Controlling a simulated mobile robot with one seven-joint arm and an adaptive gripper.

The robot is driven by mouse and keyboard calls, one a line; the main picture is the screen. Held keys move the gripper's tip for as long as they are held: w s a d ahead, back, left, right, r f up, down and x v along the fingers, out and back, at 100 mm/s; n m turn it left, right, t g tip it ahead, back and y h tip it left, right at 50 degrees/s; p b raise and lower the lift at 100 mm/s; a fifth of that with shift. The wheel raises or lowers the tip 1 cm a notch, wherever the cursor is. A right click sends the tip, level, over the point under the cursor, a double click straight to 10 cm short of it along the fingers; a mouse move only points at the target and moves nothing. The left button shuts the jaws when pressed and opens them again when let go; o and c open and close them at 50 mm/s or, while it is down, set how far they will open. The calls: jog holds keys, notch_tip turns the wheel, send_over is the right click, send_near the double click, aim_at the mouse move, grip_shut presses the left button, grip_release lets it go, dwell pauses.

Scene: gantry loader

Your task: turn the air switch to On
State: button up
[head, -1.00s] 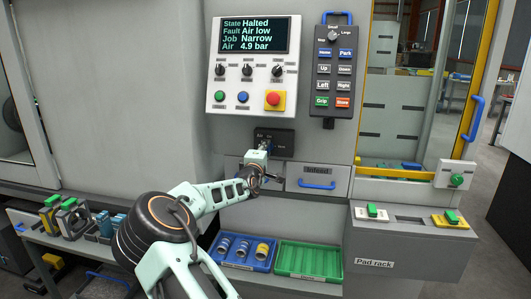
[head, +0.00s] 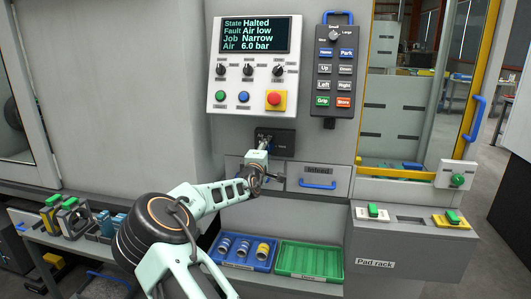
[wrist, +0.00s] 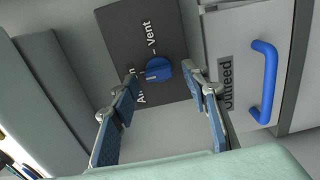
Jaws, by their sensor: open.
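The air switch is a blue knob (wrist: 158,69) on a dark plate (wrist: 160,28) on the machine front. "Vent" is readable above the knob in the wrist view; the label at the other end is partly behind my left finger. A pale mark shows on the knob's lower left side; I cannot tell for sure which setting it points to. My gripper (wrist: 162,86) is open, with one finger on each side of the knob. I cannot tell whether they touch it. In the head view my gripper (head: 264,146) covers the left part of the plate (head: 285,142).
The panel display (head: 254,35) reads Halted, Air low, 6.0 bar. A red stop button (head: 274,99) sits above the plate. A hung pendant (head: 334,75) is at the upper right. A drawer with a blue handle (head: 317,185) is right of my gripper, close to it.

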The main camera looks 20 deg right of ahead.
jog(key=v, duration=1.2)
dwell(0.3)
